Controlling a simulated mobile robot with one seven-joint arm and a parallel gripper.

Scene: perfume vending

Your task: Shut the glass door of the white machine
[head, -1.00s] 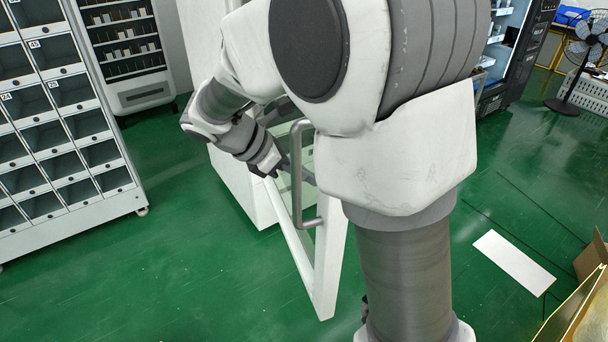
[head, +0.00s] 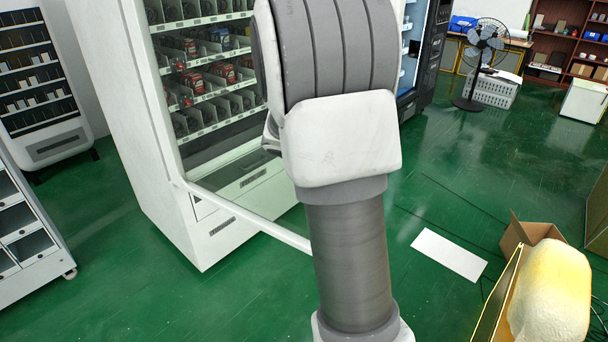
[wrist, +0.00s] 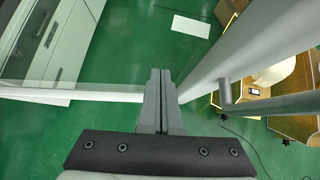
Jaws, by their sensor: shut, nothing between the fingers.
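The white machine (head: 128,95) stands left of centre in the head view, its stocked shelves exposed. Its glass door stands open; the lower door frame (head: 245,217) runs from the machine's front left corner out behind my arm. My arm hides the door's free end and my gripper in the head view. In the wrist view my gripper (wrist: 160,72) is shut and empty, close to the corner of the door frame (wrist: 215,65). A bar handle (wrist: 275,104) shows right of the frame's upright. I cannot tell whether the fingers touch the door. The machine's lower front (wrist: 52,40) shows upper left.
A white board (head: 449,254) lies on the green floor at right. A grey cabinet (head: 28,225) stands at left, a fan (head: 484,48) at the back. Floor before the machine is open.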

